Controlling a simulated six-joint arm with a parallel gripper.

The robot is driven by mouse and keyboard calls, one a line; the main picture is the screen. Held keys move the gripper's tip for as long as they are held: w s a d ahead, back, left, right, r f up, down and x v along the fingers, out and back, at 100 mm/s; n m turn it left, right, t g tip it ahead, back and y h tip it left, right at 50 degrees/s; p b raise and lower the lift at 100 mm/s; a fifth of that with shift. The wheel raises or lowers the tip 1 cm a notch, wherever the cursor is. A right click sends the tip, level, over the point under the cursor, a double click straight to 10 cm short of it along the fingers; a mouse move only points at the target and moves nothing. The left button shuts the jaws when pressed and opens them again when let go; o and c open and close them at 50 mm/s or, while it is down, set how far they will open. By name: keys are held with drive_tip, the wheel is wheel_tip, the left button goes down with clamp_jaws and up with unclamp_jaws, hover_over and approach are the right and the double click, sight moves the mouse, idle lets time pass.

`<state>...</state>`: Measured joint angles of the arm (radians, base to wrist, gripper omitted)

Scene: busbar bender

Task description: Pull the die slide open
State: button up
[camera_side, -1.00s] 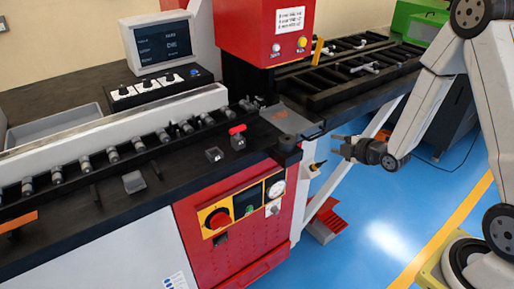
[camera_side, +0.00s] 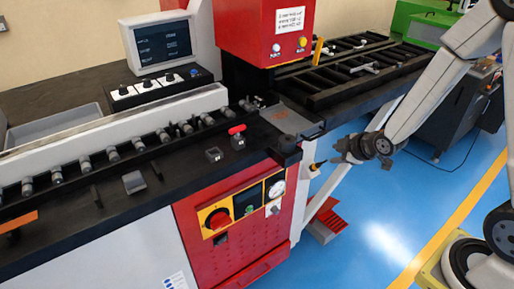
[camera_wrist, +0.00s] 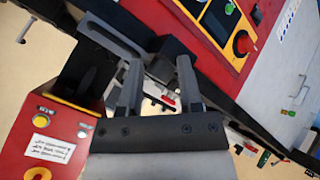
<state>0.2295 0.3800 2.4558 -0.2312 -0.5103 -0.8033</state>
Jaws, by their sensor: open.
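My gripper (camera_side: 345,150) is open and empty in the side view. It is in the air to the right of the bender's near corner, apart from it. A dark block with a round top (camera_side: 287,144) sits at that corner. A grey plate (camera_side: 285,118) lies behind it, below the red press head (camera_side: 263,32). I cannot tell for sure which of these parts is the die slide. In the wrist view my two fingers (camera_wrist: 160,82) are spread. A dark block (camera_wrist: 172,62) shows beyond and between them, with no visible contact.
The red control panel (camera_side: 240,215) with a red knob is below the table edge. A red lever (camera_side: 237,130) stands on the bed. A black rack (camera_side: 345,75) extends behind. A red foot pedal (camera_side: 329,216) is on the blue floor. The air right of the bender is free.

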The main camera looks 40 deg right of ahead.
drive_tip(key=s+a+r+m+g, duration=0.3)
drive_tip(key=s+a+m+g, duration=0.4)
drive_tip(key=s+m, duration=0.35)
drive_tip(key=w+a+r+m, duration=0.2)
drive_tip(key=w+m, duration=0.2)
drive_tip(key=w, duration=0.5)
drive_tip(key=w+a+r+m+g, duration=0.1)
drive_tip(key=w+a+r+m, duration=0.1)
drive_tip(key=w, duration=0.8)
drive_tip(key=w+a+r+m, duration=0.3)
drive_tip(key=w+m, duration=0.3)
drive_tip(key=w, duration=0.3)
drive_tip(key=shift+w+r+y, duration=0.2)
drive_tip(key=shift+w+y, duration=0.1)
idle(0.8)
drive_tip(key=shift+g, duration=0.3)
drive_tip(key=shift+s, duration=0.1)
